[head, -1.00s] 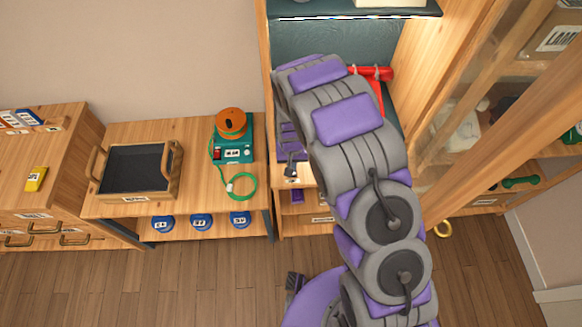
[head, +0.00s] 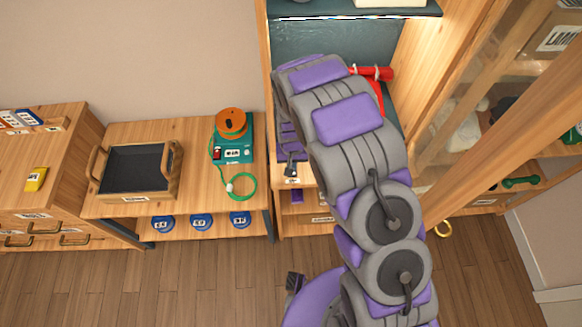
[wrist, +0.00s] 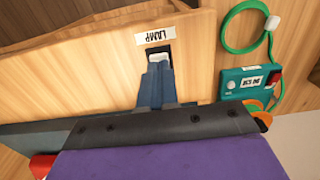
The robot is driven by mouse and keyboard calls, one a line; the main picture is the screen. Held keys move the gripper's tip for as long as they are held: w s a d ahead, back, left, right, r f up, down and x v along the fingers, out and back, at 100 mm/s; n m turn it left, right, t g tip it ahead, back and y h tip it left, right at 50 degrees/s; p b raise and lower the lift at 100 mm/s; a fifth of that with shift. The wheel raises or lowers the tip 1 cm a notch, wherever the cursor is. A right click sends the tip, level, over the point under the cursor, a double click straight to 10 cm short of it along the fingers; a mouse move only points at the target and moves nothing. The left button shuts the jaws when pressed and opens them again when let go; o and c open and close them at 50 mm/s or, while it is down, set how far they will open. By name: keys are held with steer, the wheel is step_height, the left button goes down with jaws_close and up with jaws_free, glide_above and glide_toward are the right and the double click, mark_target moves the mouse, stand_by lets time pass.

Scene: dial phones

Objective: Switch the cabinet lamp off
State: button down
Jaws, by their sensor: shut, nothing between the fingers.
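The lamp switch (wrist: 159,58) is a small white rocker in a dark slot on a wooden cabinet panel (wrist: 60,75). A white LAMP label (wrist: 155,37) sits beside the slot, upside down in the wrist view. My gripper (wrist: 157,72) is shut and empty, with its fingertips at the slot's edge, right by the rocker. I cannot tell whether they touch it. In the head view my arm hides most of the cabinet front. A thin bright line (head: 350,17) runs under the cabinet's upper shelf.
A teal device (head: 232,150) with an orange spool and green cable stands on the bench to the left, beside a dark tray (head: 135,197). A red object (head: 374,74) is inside the cabinet behind my arm. A glass-paned door (head: 470,110) stands on the right.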

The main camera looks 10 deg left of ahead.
steer(key=shift+f, duration=0.9)
stand_by(0.6)
steer(key=shift+r+p, duration=0.95)
steer(key=shift+r, duration=2.55)
